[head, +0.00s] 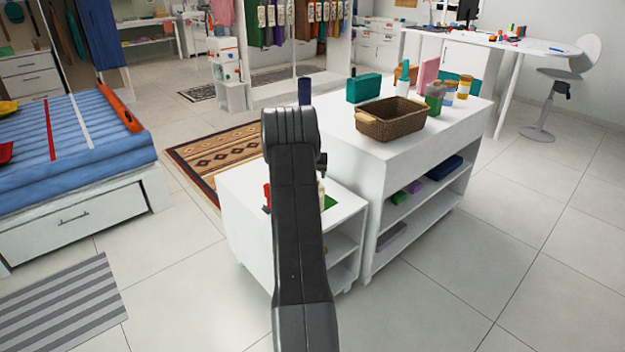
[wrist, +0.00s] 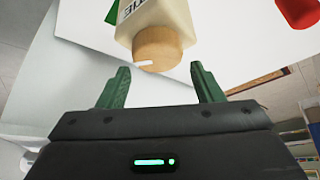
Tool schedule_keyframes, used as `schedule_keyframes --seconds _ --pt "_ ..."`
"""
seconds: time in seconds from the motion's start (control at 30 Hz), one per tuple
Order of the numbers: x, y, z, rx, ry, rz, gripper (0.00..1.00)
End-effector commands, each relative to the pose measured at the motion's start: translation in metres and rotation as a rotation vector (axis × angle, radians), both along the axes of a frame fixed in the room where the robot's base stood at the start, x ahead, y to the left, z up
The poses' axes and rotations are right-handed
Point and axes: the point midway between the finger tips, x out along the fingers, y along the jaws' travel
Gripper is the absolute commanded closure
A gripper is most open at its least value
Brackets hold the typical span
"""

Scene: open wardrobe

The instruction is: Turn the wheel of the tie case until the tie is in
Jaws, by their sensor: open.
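The tie case (wrist: 155,15) is a cream body with dark lettering, partly cut off at the top of the wrist view. Its round tan wheel (wrist: 157,48) faces my gripper and bears a white mark. My gripper (wrist: 160,88) is open and empty, its green fingers on either side of and short of the wheel, apart from it. A green piece (wrist: 112,14) shows beside the case; I cannot tell if it is the tie. In the head view the case (head: 321,194) shows as a small cream edge on the low white cabinet, mostly hidden behind my arm.
A red object (wrist: 298,12) lies near the case. The low white cabinet (head: 345,207) adjoins a taller white unit (head: 440,125) with a wicker basket (head: 391,120) and several boxes and bottles. A bed (head: 75,140) stands at left.

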Motion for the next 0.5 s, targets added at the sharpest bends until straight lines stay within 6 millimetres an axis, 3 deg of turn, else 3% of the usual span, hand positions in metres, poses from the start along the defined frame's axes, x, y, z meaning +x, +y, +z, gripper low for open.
schedule_keyframes --seconds 0.5 --pt "0.0 0.0 0.053 0.0 0.0 0.0 0.4"
